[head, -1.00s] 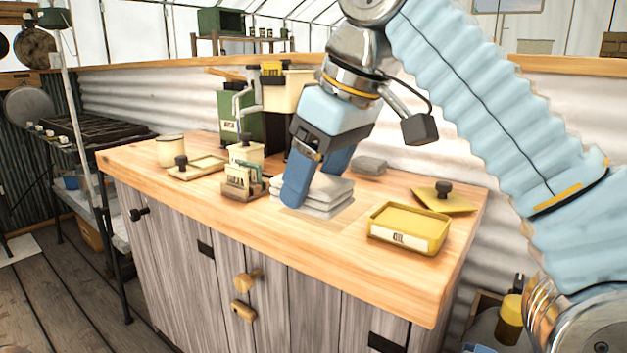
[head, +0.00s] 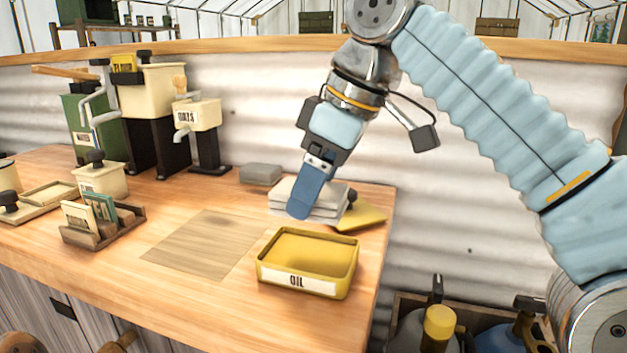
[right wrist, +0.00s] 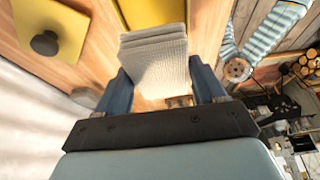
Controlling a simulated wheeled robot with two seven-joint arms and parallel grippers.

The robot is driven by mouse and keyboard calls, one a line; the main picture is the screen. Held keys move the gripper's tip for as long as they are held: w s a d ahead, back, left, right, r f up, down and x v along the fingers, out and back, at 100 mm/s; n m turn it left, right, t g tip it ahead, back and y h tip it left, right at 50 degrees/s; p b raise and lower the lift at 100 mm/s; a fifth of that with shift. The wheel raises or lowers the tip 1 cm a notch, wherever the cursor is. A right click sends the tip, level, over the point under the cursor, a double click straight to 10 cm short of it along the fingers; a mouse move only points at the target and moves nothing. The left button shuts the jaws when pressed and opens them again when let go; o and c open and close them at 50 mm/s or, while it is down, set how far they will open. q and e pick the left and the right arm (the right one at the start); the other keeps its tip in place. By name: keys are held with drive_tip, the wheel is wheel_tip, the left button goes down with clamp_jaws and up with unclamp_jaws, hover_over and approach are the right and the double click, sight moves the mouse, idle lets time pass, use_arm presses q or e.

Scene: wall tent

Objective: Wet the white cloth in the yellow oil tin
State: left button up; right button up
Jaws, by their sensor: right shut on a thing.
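The white cloth (head: 330,197), a folded stack of layers, is between the blue fingers of my right gripper (head: 303,200). In the right wrist view the cloth (right wrist: 157,65) fills the space between the fingers. It appears held above the counter, behind the yellow oil tin. The tin (head: 308,281) is a shallow, open rectangular tray labelled OIL, near the counter's right front; its edge also shows beyond the cloth in the right wrist view (right wrist: 152,13). Its yellow lid (head: 366,217) with a dark knob lies behind it, partly hidden by the cloth. My left gripper is not in view.
A bare tan mat (head: 203,243) lies left of the tin. A seed-packet rack (head: 103,222), a cream pot (head: 101,180) and dispensers (head: 150,120) stand farther left. A grey block (head: 260,174) is at the back. The counter ends just right of the tin.

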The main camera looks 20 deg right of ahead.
sight(304, 254)
drive_tip(key=shift+f, duration=0.1)
idle(0.3)
drive_tip(key=shift+f+b, duration=2.45)
drive_tip(key=shift+f, duration=0.45)
drive_tip(key=shift+f+b, duration=0.4)
drive_tip(key=shift+f, duration=0.1)
drive_tip(key=shift+f, duration=0.1)
wheel_tip(304, 254, up, 5)
drive_tip(key=p, duration=0.5)
drive_tip(key=shift+p, duration=0.3)
drive_tip(key=shift+r, duration=1.05)
